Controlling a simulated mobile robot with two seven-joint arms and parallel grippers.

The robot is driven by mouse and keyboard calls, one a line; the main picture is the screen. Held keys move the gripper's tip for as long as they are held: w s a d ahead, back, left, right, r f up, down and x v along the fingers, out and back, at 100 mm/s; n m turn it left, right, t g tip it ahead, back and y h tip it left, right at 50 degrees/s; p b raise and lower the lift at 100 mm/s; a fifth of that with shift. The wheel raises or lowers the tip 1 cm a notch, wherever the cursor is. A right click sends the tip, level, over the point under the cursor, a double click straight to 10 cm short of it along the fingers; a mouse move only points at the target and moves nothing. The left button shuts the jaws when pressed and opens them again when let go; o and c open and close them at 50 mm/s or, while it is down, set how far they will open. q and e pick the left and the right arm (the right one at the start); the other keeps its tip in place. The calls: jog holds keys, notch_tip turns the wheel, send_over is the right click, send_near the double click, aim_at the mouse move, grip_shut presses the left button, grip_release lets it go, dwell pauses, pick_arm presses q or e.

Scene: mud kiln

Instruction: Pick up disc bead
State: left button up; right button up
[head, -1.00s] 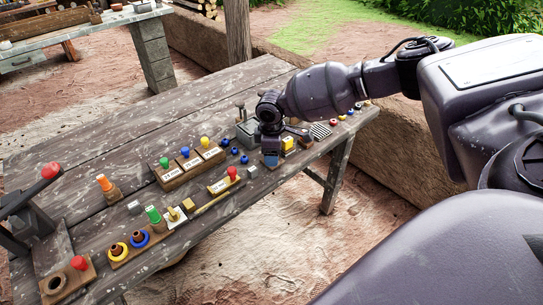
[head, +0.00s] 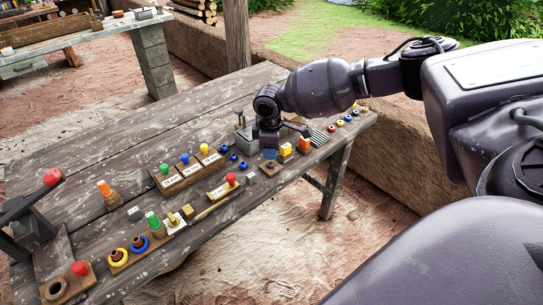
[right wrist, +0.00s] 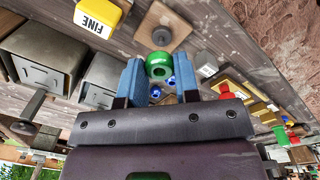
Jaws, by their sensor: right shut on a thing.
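My right gripper (head: 270,154) is over the right part of the wooden table (head: 120,145), pointing down. In the right wrist view its blue fingertips (right wrist: 158,72) are shut on a green disc bead (right wrist: 159,62), a short ring with a hole. In the head view the bead is hidden by the gripper. Just below the fingers is a square wooden base (head: 268,168). The right wrist view shows this base with a dark centre (right wrist: 162,36), apart from the bead. My left gripper is not in view.
A yellow block (head: 286,149) and an orange-topped block (head: 304,144) stand right of the gripper. A grey metal box (head: 247,134) and several blue beads (head: 233,157) are to its left. Labelled button boards (head: 187,170) stand farther left. The table's back left is clear.

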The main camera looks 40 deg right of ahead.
notch_tip(320, 180, up, 16)
jog(key=p, duration=0.2)
jog(key=shift+r, duration=0.15)
jog(key=shift+o, duration=0.7)
jog(key=shift+r+p, duration=0.35)
jog(key=shift+p, duration=0.45)
jog(key=shift+f, duration=0.1)
jog(key=shift+f, duration=0.1)
